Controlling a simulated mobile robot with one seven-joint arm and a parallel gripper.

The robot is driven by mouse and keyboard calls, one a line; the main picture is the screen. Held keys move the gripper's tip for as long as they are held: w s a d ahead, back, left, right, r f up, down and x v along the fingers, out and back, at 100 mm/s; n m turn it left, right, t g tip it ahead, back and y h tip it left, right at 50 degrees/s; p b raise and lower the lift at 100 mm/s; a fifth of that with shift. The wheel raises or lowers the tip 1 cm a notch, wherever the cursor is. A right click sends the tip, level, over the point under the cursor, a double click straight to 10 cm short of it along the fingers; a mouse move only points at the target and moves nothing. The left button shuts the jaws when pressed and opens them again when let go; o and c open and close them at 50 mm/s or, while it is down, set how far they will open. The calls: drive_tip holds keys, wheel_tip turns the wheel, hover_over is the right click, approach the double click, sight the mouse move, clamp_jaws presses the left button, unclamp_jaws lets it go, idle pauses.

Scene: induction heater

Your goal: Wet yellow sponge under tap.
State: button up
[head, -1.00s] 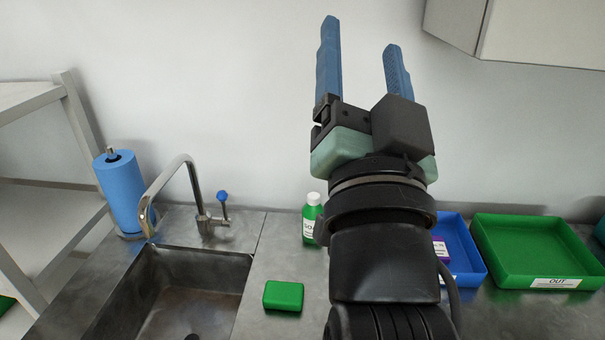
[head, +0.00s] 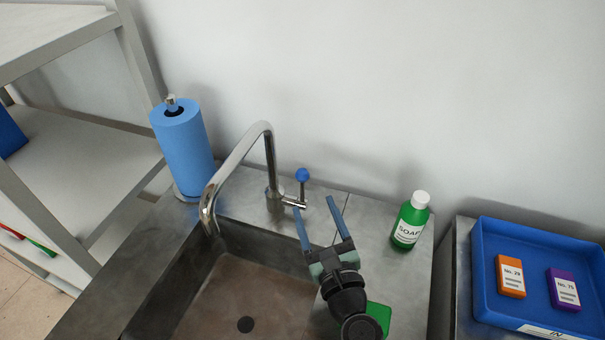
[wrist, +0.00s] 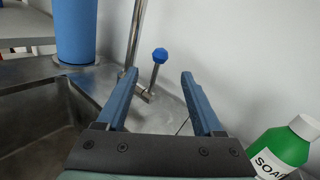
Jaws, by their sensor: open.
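The steel tap (head: 235,160) arches over the sink (head: 240,290), with its spout over the left part. Its blue-knobbed lever (head: 302,176) stands upright at the right of its base. My gripper (head: 315,204) is open and empty, with its blue fingers pointing at the lever from the front. In the wrist view the lever's blue knob (wrist: 159,55) shows just beyond and between the fingertips, apart from them. No yellow sponge shows. A green block (head: 379,314) lies on the counter right of the sink, partly hidden by my wrist; I cannot tell whether it is a sponge.
A green soap bottle (head: 410,222) stands on the counter to the right. A blue paper roll (head: 184,148) stands left of the tap. A blue tray (head: 500,262) with an orange box (head: 511,276) and a purple box (head: 563,290) is at the far right. A shelf (head: 80,165) stands at left.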

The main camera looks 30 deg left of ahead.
sight(304, 181)
drive_tip(key=x, duration=1)
drive_tip(key=shift+w+a+b, duration=0.2)
drive_tip(key=shift+a+b, duration=0.1)
drive_tip(key=shift+b, duration=0.05)
clamp_jaws()
idle(0.8)
